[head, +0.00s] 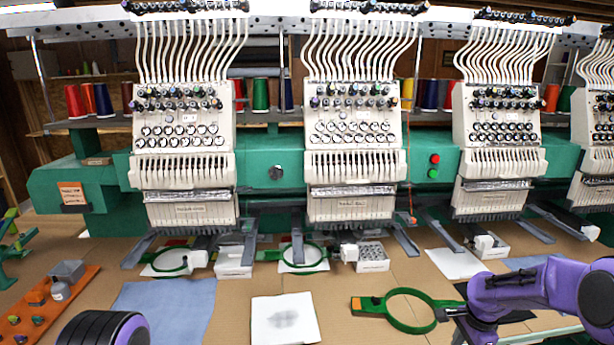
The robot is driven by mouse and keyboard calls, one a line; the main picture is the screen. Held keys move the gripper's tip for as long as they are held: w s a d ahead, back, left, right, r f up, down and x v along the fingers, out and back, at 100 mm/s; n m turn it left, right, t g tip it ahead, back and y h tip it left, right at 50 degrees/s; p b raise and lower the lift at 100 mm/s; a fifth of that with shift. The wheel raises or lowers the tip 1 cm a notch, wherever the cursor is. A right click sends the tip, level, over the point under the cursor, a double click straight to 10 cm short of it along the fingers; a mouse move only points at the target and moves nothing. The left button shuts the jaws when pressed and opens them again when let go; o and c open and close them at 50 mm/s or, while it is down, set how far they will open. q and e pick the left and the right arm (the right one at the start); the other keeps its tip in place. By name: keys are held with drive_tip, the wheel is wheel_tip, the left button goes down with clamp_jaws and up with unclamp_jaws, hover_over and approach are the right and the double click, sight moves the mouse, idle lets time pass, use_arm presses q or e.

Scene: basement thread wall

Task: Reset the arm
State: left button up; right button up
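My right arm comes in from the right edge in purple. Its dark gripper (457,312) is at the right end of a green embroidery hoop (408,291) with an orange-marked tab on its left. The gripper meets or overlaps the hoop's right end; I cannot tell whether its fingers are closed on it. The hoop is low over or on the brown table, to the right of a white cloth with a grey patch (284,318). Of my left arm only a dark rounded link with a purple band shows at the bottom left; its gripper is out of view.
A green embroidery machine (265,165) with several white heads spans the back. Green hoops (303,257) and white boxes (234,261) sit under the heads. A blue cloth (165,308) lies front left, beside an orange board (52,303). A dark sheet lies under my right arm.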

drive_tip(key=s+a+f+n+b, duration=0.1)
drive_tip(key=s+a+f+n, duration=0.15)
drive_tip(key=s+f, duration=0.3)
drive_tip(key=s+a+f+n+t+b, duration=0.1)
drive_tip(key=s+a+f, duration=0.2)
drive_tip(key=s+f, duration=0.3)
drive_tip(key=s+a+f+n+b, duration=0.1)
drive_tip(key=s+a+f, duration=0.25)
drive_tip(key=f, duration=0.45)
use_arm(q)
wheel_tip(320, 180, down, 4)
drive_tip(key=shift+s+f+b, duration=0.1)
drive_tip(key=shift+f+b, duration=0.1)
drive_tip(key=shift+b, duration=0.4)
use_arm(e)
drive_tip(key=s+n+t+h, duration=0.1)
drive_tip(key=s+n+h, duration=0.2)
drive_tip(key=s, duration=1.7)
drive_tip(key=n, duration=0.3)
drive_tip(key=shift+s+d+t+h, duration=0.3)
drive_tip(key=shift+s+d+h, duration=0.05)
drive_tip(key=shift+d+h, duration=0.05)
drive_tip(key=shift+f, duration=0.1)
